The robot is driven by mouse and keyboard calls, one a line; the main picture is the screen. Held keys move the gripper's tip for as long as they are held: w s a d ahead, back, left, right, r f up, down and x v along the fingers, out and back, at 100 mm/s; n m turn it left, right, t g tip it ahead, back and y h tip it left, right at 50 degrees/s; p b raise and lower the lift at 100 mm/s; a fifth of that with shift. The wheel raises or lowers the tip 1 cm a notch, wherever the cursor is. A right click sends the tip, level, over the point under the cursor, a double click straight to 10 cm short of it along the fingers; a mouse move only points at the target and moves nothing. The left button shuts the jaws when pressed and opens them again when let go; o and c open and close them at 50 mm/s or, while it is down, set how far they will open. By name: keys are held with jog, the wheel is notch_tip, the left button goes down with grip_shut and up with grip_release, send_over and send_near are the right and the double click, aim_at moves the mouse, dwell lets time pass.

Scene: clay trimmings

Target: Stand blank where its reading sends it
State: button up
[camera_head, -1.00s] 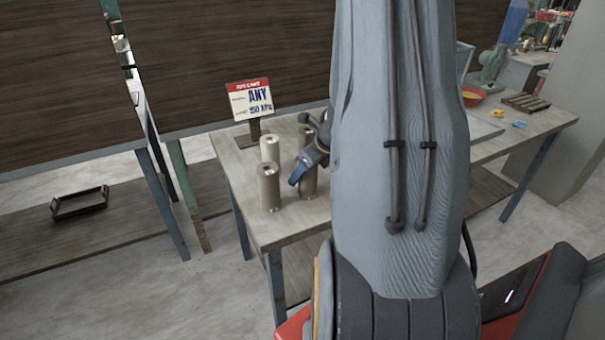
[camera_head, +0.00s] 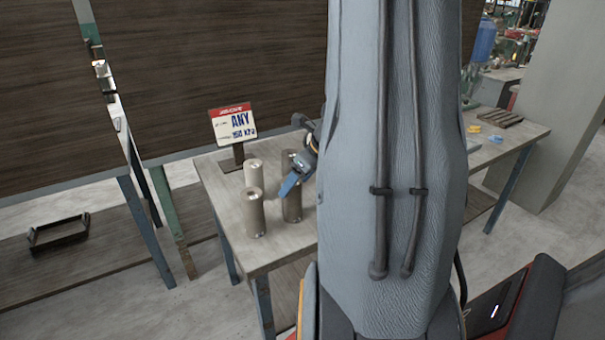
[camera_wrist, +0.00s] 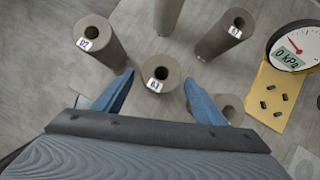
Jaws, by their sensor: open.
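My gripper (camera_wrist: 158,82) is open, its two blue fingers apart. Between and just beyond the fingertips is a grey-brown hollow cylinder (camera_wrist: 160,75) with a small number tag, seen from above; I cannot tell if a finger touches it. Another tagged cylinder (camera_wrist: 100,42) stands at the left and one (camera_wrist: 225,36) at the upper right. A further cylinder (camera_wrist: 168,14) is cut by the top edge, and one (camera_wrist: 231,110) is partly hidden by the right finger. In the head view, my gripper (camera_head: 300,172) is beside a dark brown cylinder (camera_head: 292,205); a pale one (camera_head: 254,172) and a taupe one (camera_head: 254,215) stand left.
A gauge (camera_wrist: 297,44) reading 0 kPa sits by a yellow plate (camera_wrist: 272,98) with small dark pegs. A sign (camera_head: 234,125) reading "ANY" and "150 kPa" stands on the table (camera_head: 222,205). A dark tray (camera_head: 58,232) lies on a low shelf at left. My arm hides the table's middle.

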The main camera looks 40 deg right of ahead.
jog(key=v, duration=0.4)
dwell(0.6)
